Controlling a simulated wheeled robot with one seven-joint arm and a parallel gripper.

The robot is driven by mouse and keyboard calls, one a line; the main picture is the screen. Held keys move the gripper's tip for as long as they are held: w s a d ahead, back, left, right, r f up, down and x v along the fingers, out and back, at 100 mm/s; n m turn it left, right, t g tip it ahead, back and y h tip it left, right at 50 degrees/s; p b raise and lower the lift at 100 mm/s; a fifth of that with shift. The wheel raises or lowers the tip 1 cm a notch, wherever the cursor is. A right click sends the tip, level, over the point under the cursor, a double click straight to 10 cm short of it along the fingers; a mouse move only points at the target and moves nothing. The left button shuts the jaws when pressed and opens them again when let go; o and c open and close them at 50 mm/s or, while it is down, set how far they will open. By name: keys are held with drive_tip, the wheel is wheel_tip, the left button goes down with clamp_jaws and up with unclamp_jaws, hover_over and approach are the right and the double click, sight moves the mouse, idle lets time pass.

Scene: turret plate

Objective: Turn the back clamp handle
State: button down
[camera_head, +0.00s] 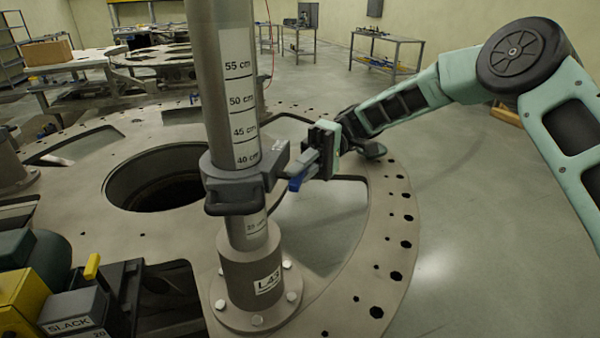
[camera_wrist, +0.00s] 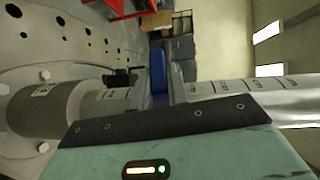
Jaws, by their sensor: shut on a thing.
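A dark grey clamp collar (camera_head: 240,180) sits around the upright post (camera_head: 226,75) near its 40 cm mark. A dark handle (camera_head: 233,209) juts from the collar's near side. My gripper (camera_head: 301,172) is at the collar's right side, shut on the back clamp handle. The handle is mostly hidden by the fingers. A blue piece shows at the jaws, and it also shows in the wrist view (camera_wrist: 157,73); I cannot tell if it is finger or handle. The post lies sideways in the wrist view (camera_wrist: 245,92).
The post stands on a bolted flange (camera_head: 256,300) on the round turret plate (camera_head: 375,205), which has a large central hole (camera_head: 155,178) and wide cut-outs. A yellow and black block labelled SLACK (camera_head: 72,312) is at lower left. The floor to the right is clear.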

drive_tip(key=shift+f+g+y, duration=0.15)
drive_tip(key=shift+g+y, duration=0.25)
drive_tip(key=shift+m, duration=0.3)
drive_tip(key=c, duration=1.4)
unclamp_jaws()
drive_tip(key=shift+g, duration=0.3)
drive_tip(key=shift+o, duration=0.2)
drive_tip(key=shift+w, duration=0.1)
